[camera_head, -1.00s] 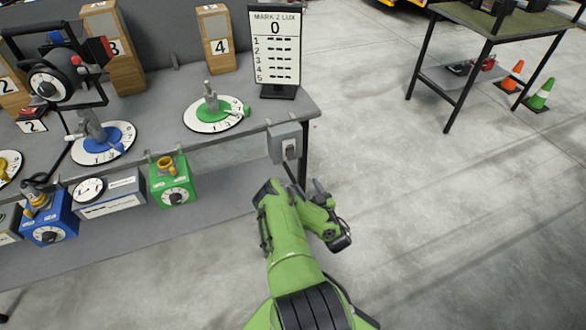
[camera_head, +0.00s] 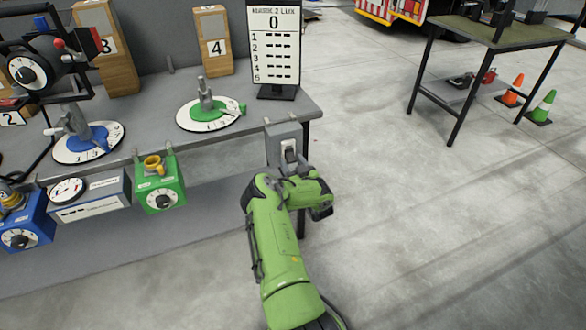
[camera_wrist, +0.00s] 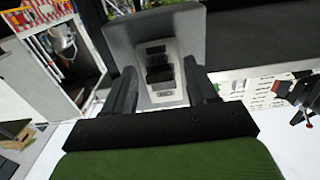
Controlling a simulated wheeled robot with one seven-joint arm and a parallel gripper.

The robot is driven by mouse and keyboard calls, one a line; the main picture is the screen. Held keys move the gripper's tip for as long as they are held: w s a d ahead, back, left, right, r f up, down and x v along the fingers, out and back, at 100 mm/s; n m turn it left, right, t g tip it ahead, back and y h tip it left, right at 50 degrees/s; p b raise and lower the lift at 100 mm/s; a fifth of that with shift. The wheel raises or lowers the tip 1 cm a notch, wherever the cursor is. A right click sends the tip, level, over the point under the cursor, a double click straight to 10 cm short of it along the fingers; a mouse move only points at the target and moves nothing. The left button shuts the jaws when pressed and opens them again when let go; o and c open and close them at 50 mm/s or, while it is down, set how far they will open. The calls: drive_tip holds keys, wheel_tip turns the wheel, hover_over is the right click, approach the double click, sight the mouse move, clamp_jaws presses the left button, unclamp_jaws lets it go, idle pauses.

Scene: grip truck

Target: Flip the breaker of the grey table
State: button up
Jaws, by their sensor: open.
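The breaker (camera_head: 288,151) is a grey box with a dark switch, fixed at the right front corner of the grey table (camera_head: 230,142). In the wrist view the breaker (camera_wrist: 120,37) fills the top middle, with its dark switch lever (camera_wrist: 158,68) on a light plate. My gripper (camera_wrist: 165,88) is open, its two black fingers on either side of the switch plate. I cannot tell if they touch it. In the head view my green arm reaches up to the breaker, and the fingers are mostly hidden behind the wrist.
On the grey table stand a score sign (camera_head: 274,45), a green dial (camera_head: 209,112) and a blue dial (camera_head: 88,142). A green box (camera_head: 160,186) hangs at its front edge. A second table (camera_head: 500,35) and cones (camera_head: 540,108) stand right. The floor between is clear.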

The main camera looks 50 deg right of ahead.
sight(290, 156)
drive_tip(key=c, duration=1.1)
drive_tip(key=shift+o, duration=0.2)
drive_tip(key=shift+r+p, duration=0.15)
drive_tip(key=shift+p, duration=0.3)
drive_tip(key=p, duration=0.3)
drive_tip(key=r+g+y+p, duration=0.1)
drive_tip(key=p, duration=0.2)
drive_tip(key=shift+s+a+r+g, duration=0.1)
drive_tip(key=shift+s+r+g, duration=0.1)
drive_tip(key=shift+g, duration=0.1)
drive_tip(key=r+g+y+p, duration=0.1)
drive_tip(key=g+p, duration=0.1)
drive_tip(key=p, duration=0.5)
drive_tip(key=shift+r+g+y, duration=0.15)
drive_tip(key=shift+g+y, duration=0.15)
drive_tip(key=shift+w+r+g+y+p, duration=0.15)
drive_tip(key=shift+r+g+y+p, duration=0.15)
drive_tip(key=shift+g+y+p, duration=0.55)
drive_tip(key=shift+w+d+r+g+y+b, duration=0.15)
drive_tip(key=shift+g+y+b, duration=0.25)
drive_tip(key=shift+g, duration=0.5)
drive_tip(key=shift+w+d+r+g+y+b, duration=0.1)
drive_tip(key=shift+r+g+y+b, duration=0.25)
drive_tip(key=shift+g, duration=0.5)
